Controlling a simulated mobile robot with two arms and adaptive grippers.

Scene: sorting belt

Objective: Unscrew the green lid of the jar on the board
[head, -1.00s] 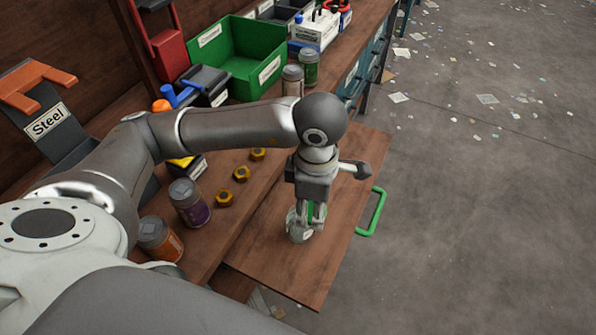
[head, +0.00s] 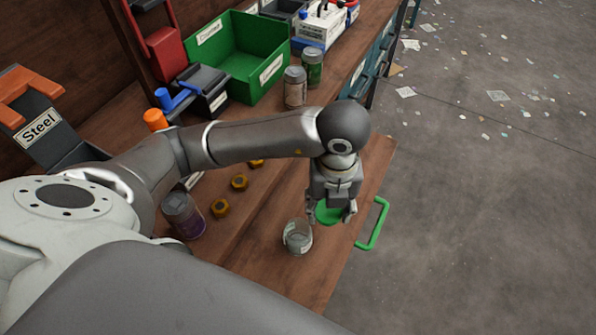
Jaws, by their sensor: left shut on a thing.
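The jar (head: 297,238) stands upright and open on the wooden board (head: 305,275), with its mouth uncovered. My left gripper (head: 332,214) is shut on the green lid (head: 326,213) and holds it apart from the jar, up and to the right of it in the picture. The gripper's fingers hide the lid's sides. My right gripper is not in view.
A green handle (head: 374,224) sticks out at the board's right edge. Several yellow nuts (head: 221,208) and a purple-labelled jar (head: 182,215) are on the bench to the left. A green bin (head: 236,57) and two lidded jars (head: 295,87) stand farther back.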

